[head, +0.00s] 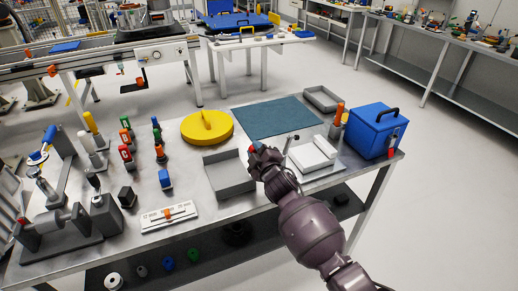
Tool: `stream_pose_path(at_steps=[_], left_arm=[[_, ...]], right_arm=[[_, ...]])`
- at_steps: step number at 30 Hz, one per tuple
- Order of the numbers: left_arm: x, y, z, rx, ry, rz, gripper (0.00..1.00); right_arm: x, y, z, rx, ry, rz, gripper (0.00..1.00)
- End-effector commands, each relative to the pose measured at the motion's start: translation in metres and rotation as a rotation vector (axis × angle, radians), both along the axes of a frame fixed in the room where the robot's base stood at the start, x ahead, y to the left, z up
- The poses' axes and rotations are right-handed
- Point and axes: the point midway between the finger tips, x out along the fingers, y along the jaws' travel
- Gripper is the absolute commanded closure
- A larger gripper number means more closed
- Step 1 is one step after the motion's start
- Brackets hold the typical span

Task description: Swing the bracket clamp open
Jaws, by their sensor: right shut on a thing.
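My right gripper (259,153) reaches in from the lower right and is over the far right corner of an open grey tray (226,180). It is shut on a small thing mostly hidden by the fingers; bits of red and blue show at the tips. A thin grey lever with a dark knob (295,138) stands just right of the gripper, beside a white box (312,155). I cannot tell which part is the bracket clamp, or whether it is open. My left gripper is not in view.
A teal mat (277,117) and a yellow disc (207,127) lie behind the gripper. A blue toolbox (375,130) stands at the right table edge. Several small clamps and a grey fixture (62,228) crowd the left. A white gauge plate (169,216) lies near the front edge.

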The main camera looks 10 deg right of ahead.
Motion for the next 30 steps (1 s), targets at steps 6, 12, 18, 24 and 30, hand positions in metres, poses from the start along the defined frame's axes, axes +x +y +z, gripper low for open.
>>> stream_pose_path(at_steps=[6,12,18,24,30], left_arm=[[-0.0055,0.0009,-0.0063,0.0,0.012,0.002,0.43],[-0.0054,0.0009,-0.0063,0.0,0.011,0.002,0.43],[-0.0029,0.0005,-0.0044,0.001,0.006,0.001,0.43],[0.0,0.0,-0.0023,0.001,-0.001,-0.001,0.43],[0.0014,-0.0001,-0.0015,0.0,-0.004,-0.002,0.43]], right_arm=[[-0.0006,0.0029,-0.0033,-0.047,-0.013,0.002,1.0],[-0.0008,0.0033,-0.0039,-0.062,-0.018,0.003,1.0],[-0.0009,0.0034,-0.0042,-0.064,-0.018,0.003,1.0],[-0.001,0.0033,-0.0045,-0.064,-0.017,0.002,0.59],[-0.0008,0.0029,-0.0041,-0.06,-0.016,0.001,0.53]])
